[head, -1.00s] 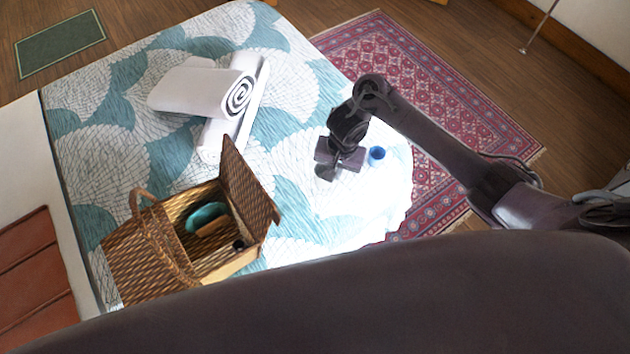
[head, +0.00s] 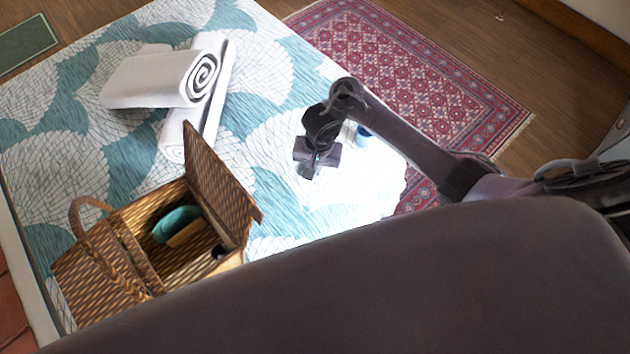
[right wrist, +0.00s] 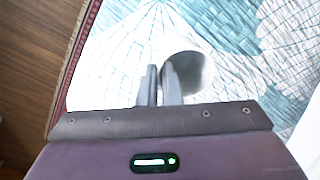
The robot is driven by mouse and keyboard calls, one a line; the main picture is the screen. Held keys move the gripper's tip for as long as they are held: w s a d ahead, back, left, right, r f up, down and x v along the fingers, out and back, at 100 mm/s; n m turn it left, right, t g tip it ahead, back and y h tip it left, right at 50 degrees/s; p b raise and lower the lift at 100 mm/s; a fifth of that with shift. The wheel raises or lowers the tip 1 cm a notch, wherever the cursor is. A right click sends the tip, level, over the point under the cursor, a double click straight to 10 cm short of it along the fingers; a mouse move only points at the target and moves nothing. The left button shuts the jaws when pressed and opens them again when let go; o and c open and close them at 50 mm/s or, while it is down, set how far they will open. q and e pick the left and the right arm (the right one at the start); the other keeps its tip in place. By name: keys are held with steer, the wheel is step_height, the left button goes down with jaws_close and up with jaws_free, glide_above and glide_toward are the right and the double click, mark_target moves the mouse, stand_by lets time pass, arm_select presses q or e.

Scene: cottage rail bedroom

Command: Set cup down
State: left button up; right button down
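A round, pale grey cup (right wrist: 193,72) shows in the right wrist view, its opening facing the camera. The fingers of my right gripper (right wrist: 161,85) are close together at the cup's left rim, with the wall between them. In the head view my right gripper (head: 310,168) is low over the bed's near right part; the cup is hard to make out there. I cannot tell whether the cup touches the bed (head: 275,135). My left gripper is not in view.
A small blue object (head: 362,133) is partly hidden behind my right arm. An open wicker basket (head: 215,185) with a teal item (head: 176,222) stands at left. Rolled white towels (head: 160,80) lie behind. Bed cover is clear between the towels and gripper. A red rug (head: 420,75) lies beyond.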

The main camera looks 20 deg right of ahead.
steer(key=shift+s+f, duration=0.15)
steer(key=shift+f, duration=0.55)
step_height(320, 180, down, 3)
steer(key=shift+r+b, duration=0.15)
steer(key=shift+b, duration=0.6)
steer(key=shift+f, duration=0.5)
steer(key=shift+f, duration=0.1)
steer(key=c, duration=1.6)
jaws_free()
